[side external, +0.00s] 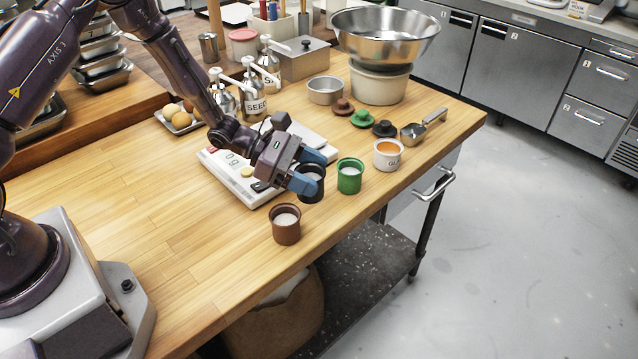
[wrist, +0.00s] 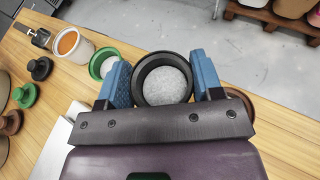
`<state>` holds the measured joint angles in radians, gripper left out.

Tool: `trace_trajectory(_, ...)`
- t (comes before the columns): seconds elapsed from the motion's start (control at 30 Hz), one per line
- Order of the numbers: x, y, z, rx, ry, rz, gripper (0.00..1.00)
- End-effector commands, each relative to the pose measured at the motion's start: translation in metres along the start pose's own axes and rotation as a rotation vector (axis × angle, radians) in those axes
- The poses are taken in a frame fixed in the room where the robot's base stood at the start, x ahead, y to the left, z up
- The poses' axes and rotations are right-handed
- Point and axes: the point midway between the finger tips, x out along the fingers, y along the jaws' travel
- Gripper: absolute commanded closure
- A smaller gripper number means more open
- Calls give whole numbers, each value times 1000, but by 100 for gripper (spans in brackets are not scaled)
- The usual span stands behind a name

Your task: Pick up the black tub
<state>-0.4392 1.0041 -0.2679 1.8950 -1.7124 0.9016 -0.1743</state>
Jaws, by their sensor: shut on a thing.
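The black tub (side external: 311,184) holds a pale grainy filling and stands between my blue fingers at the front of the table. My gripper (side external: 304,176) is shut on it, one finger on each side. In the wrist view the black tub (wrist: 164,80) shows upright between the fingertips of my gripper (wrist: 164,82). I cannot tell from these frames whether its base touches the tabletop. Part of its wall is hidden by the fingers.
A green tub (side external: 349,176) is close on the right, and a brown tub (side external: 286,225) is close in front. A white tub of orange filling (side external: 388,154) is farther right. A white scale (side external: 231,178) lies behind my gripper. Bare wood (side external: 150,220) lies to the left.

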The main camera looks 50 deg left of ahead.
Motion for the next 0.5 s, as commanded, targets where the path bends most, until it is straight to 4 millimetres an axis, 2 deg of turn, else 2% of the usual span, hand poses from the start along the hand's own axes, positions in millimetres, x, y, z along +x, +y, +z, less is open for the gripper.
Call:
trace_trajectory(0.03, -11, -5, 10, 3, -2, 3, 65)
trace_trajectory(0.17, -33, -20, 29, 3, -2, 3, 65)
trace_trajectory(0.3, -59, -46, 36, 0, 0, 3, 65)
trace_trajectory(0.5, -87, -74, 43, 1, -1, 3, 65)
